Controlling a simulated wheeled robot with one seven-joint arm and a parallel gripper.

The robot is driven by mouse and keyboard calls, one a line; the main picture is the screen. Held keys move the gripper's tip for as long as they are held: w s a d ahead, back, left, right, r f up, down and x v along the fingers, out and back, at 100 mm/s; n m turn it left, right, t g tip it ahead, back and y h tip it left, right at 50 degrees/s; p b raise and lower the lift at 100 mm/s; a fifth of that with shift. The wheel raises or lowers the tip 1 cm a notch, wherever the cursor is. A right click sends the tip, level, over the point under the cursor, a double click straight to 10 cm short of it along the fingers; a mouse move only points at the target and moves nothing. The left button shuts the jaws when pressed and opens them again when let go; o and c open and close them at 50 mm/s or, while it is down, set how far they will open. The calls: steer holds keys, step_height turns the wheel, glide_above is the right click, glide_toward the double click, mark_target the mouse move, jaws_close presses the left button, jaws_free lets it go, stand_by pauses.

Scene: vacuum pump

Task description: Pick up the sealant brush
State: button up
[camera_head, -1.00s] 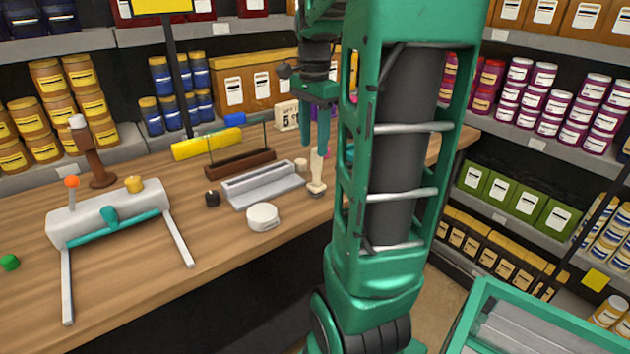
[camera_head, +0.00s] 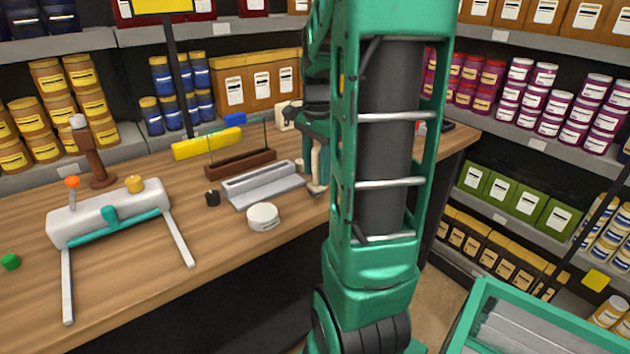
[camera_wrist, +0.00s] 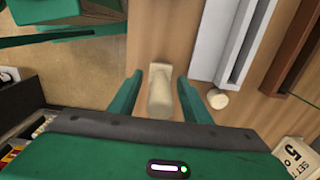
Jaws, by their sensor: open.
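The sealant brush appears to be the cream upright piece (camera_head: 316,176) near the right front part of the wooden bench, partly hidden by my arm. In the wrist view the cream piece (camera_wrist: 159,92) lies between my two green fingers. My gripper (camera_wrist: 160,84) is open, with a finger on each side of it and a visible gap on both sides. In the head view my gripper (camera_head: 316,155) is down around the piece's upper part, mostly hidden behind my arm.
A small cream knob (camera_wrist: 217,99) sits close to the right finger. A white card (camera_wrist: 296,157) stands nearby.

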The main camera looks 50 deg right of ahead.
mark_target(316, 148)
jaws_close()
steer(key=shift+r, duration=0.2)
steer(key=shift+r, duration=0.2)
step_height(316, 148, up, 4)
steer(key=shift+w+f, duration=0.1)
steer(key=a+r, duration=0.6)
steer(key=a, duration=0.5)
steer(key=shift+w+a+r, duration=0.2)
steer(key=shift+a+r, duration=0.05)
steer(key=shift+a, duration=0.1)
